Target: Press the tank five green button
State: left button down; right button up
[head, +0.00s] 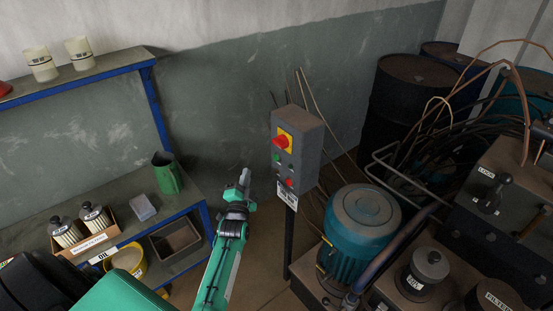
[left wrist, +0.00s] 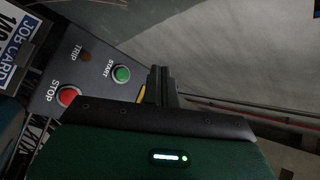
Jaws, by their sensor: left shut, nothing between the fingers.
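A grey control box (head: 304,150) stands on a post in the middle of the head view. Its green button (head: 277,158), marked START, also shows in the left wrist view (left wrist: 121,73). A red STOP button (left wrist: 69,95) and a dark TRIP lamp (left wrist: 85,57) are beside it. A large red knob (head: 283,141) sits on a yellow plate above. My left gripper (head: 244,177) is shut and empty, left of the box. In the left wrist view its fingertips (left wrist: 159,85) are right of the green button; I cannot tell the depth gap. No tank number is readable. My right gripper is not in view.
A white job card (head: 287,197) hangs below the box. Right of it are a teal motor (head: 364,222), hoses and dark drums (head: 412,90). At left, a blue-framed shelf (head: 150,208) holds a green jug (head: 167,173) and filters. Bare wall lies behind the gripper.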

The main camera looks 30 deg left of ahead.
aim_at(276, 158)
pick_arm(q)
jog(key=shift+w, duration=0.1)
jog(key=w+d+b, duration=0.3)
jog(key=w, duration=0.5)
jog(key=shift+d+b, duration=0.15)
jog(key=shift+b, duration=0.25)
dwell(0.4)
dwell(1.3)
jog(key=shift+w+d, duration=0.2)
jog(key=shift+w, duration=0.2)
jog(key=shift+w+d+b, duration=0.15)
jog(key=shift+w+b, duration=0.2)
jog(key=shift+w, duration=0.05)
dwell(0.6)
jog(key=shift+s, duration=0.1)
dwell(0.3)
jog(key=shift+s+a+p, duration=0.3)
jog(key=shift+s+p, duration=0.25)
jog(key=shift+s, duration=0.15)
